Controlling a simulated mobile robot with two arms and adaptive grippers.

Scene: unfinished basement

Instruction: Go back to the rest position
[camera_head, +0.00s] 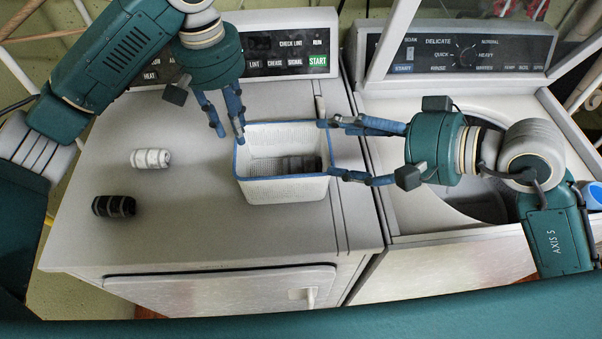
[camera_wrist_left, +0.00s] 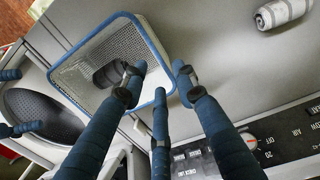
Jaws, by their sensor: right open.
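My right gripper (camera_head: 328,148) is open at the basket's right side, one finger near the upper right corner and the other by the right wall. I cannot tell whether either gripper touches the basket. Parts of the right fingers show at the left of the left wrist view.
A dark cylindrical item (camera_head: 302,164) lies in the basket. A white ribbed item (camera_head: 151,158) and a black ribbed item (camera_head: 113,206) lie on the machine top (camera_head: 190,225) at left. Control panels (camera_head: 287,62) rise behind. An open round drum (camera_head: 470,200) is at right.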

